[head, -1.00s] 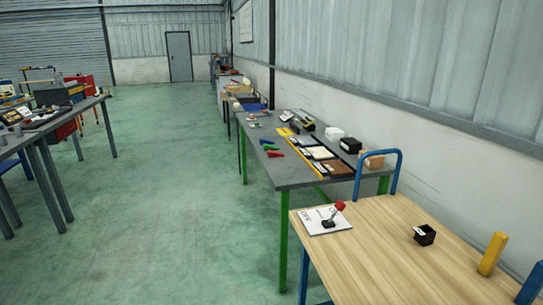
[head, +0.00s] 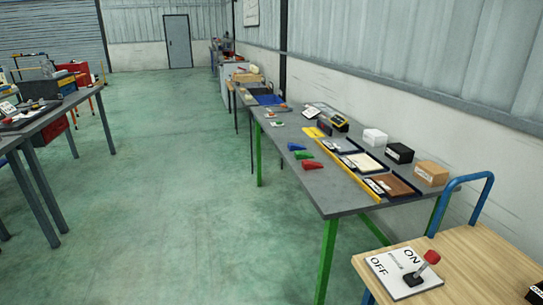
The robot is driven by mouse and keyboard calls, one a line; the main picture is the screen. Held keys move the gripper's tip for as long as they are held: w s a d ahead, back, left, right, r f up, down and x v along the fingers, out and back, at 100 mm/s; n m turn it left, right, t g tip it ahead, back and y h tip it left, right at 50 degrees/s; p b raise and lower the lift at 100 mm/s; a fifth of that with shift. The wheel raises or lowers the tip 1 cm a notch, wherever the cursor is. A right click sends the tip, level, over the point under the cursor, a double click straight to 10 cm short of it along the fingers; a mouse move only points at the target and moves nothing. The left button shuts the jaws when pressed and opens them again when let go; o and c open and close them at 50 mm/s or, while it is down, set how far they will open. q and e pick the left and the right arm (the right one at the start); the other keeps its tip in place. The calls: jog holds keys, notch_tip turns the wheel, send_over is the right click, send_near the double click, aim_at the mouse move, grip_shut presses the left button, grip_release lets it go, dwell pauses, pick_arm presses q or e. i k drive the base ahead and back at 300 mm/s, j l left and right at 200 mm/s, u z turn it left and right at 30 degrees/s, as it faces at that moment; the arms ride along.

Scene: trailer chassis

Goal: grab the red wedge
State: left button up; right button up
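The red wedge (head: 309,165) lies on the grey table (head: 338,198) with green legs, near its left edge. A green wedge (head: 304,155) and a blue wedge (head: 296,147) lie just behind it in a row. Neither of my grippers shows in the head view.
A yellow strip (head: 350,172) and several trays, one of them brown (head: 394,186), lie right of the wedges. White (head: 375,137), black (head: 399,153) and cardboard (head: 431,173) boxes stand along the wall side. A wooden cart (head: 470,275) with a blue handle (head: 466,183) stands at front right. The green floor (head: 190,190) is clear.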

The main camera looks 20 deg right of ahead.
aim_at(307, 165)
jog(key=i+j, duration=0.1)
jog(key=i, duration=1.3)
